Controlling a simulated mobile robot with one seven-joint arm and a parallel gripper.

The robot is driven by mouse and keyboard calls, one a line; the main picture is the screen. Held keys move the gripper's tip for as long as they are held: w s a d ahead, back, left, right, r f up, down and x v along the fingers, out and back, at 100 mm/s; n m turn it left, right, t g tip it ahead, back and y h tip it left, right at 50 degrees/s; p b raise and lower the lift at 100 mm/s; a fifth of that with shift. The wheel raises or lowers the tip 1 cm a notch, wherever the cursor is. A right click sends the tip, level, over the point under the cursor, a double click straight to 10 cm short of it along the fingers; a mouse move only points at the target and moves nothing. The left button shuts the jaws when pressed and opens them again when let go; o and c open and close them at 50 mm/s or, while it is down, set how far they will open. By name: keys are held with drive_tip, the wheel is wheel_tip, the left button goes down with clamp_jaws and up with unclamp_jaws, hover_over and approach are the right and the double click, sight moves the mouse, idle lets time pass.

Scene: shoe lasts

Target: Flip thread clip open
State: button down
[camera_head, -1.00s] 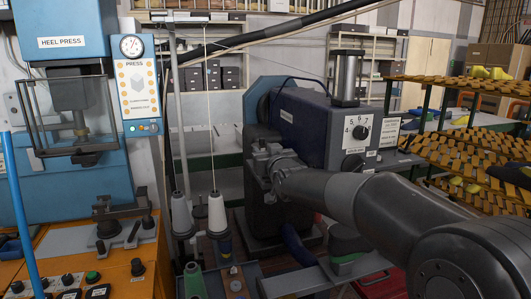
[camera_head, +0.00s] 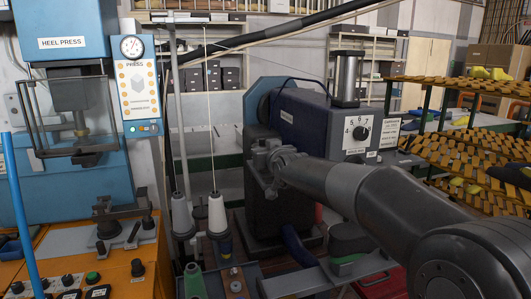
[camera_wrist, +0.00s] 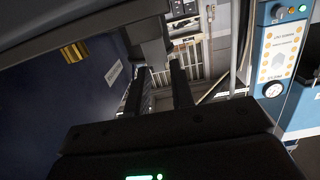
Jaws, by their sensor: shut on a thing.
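My gripper (camera_head: 264,168) is at the left front of the dark blue-grey machine (camera_head: 312,122) in the head view. My gripper is shut on this part, which seems to be the thread clip. Its outline is partly hidden by the fingers and blends with the machine. I cannot tell how far open the clip stands. In the head view my wrist hides it.
White thread cones (camera_head: 217,212) stand on a stand left of my gripper. The blue heel press (camera_head: 72,35) is further left. Wooden slatted racks (camera_head: 470,155) fill the right side.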

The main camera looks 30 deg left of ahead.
drive_tip(key=c, duration=1.4)
unclamp_jaws()
drive_tip(key=shift+c, duration=0.2)
drive_tip(key=shift+s+d, duration=0.1)
drive_tip(key=v, duration=1)
drive_tip(key=shift+s+d, duration=0.2)
drive_tip(key=shift+r, duration=0.1)
